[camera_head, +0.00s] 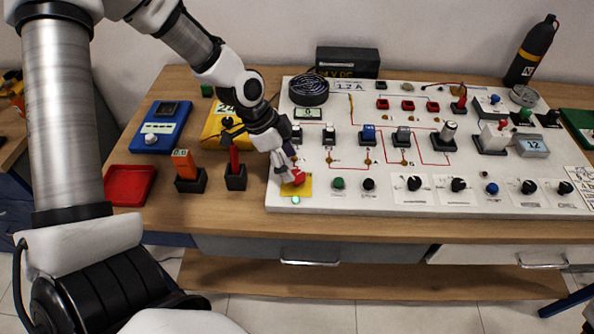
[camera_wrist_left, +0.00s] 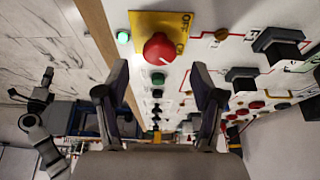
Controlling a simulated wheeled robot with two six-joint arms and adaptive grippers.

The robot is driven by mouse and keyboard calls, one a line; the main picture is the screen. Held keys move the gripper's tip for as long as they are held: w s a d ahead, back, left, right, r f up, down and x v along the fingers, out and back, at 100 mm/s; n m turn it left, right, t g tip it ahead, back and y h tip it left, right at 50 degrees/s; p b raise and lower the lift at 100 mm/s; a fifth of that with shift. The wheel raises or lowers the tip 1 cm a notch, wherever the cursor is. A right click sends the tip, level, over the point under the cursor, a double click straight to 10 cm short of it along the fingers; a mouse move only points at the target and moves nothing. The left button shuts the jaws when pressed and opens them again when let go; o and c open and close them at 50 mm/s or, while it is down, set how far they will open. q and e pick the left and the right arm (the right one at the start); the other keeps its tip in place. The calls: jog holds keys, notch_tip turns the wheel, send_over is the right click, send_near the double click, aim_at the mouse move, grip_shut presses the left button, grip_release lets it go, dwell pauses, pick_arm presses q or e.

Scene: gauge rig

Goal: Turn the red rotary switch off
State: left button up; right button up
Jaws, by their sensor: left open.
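The red rotary switch (camera_head: 297,178) is a round knob on a yellow plate (camera_head: 305,190) at the front left of the white panel. In the left wrist view the knob (camera_wrist_left: 159,48) stands just ahead of the fingertips, centred between them. My left gripper (camera_head: 288,168) is over the knob and partly hides it in the head view. Its two fingers (camera_wrist_left: 160,75) are spread apart, with nothing held. I cannot tell whether they touch the knob. A green lamp (camera_head: 295,200) beside the plate is lit. A distant arm (camera_wrist_left: 45,125), probably my right one, shows small; its jaws are unclear.
The white panel (camera_head: 440,203) carries several other knobs and switches, including a green button (camera_head: 338,183) right of the plate. Orange (camera_head: 184,163) and red-handled (camera_head: 235,172) tools stand in black holders to the left. A red tray (camera_head: 129,186) lies farther left.

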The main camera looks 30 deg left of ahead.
aim_at(296, 175)
pick_arm(q)
jog(key=b+x, duration=0.1)
jog(key=x, duration=0.2)
jog(key=shift+f, duration=0.15)
jog(key=shift+w+f, duration=0.1)
jog(key=shift+f, duration=0.15)
jog(key=shift+r, duration=0.1)
